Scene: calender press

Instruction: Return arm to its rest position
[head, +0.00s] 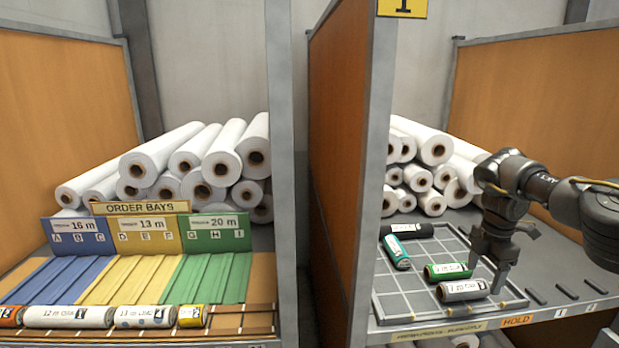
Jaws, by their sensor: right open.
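My right gripper (488,270) comes in from the right and points down over the right part of the gridded mat (408,304). Its jaws are open, with the fingertips close to the right ends of a grey roll (462,290) and a green roll (446,271). I cannot tell whether they touch. A teal roll (396,252) and a black roll (411,230) lie farther back on the mat. My left gripper is not in view.
White rolls (434,150) are stacked behind the mat. Dark slots (566,290) lie right of it, near the HOLD label (516,321). An orange partition (337,130) separates the order bays (140,207), where several labelled rolls (68,317) lie along the front rail.

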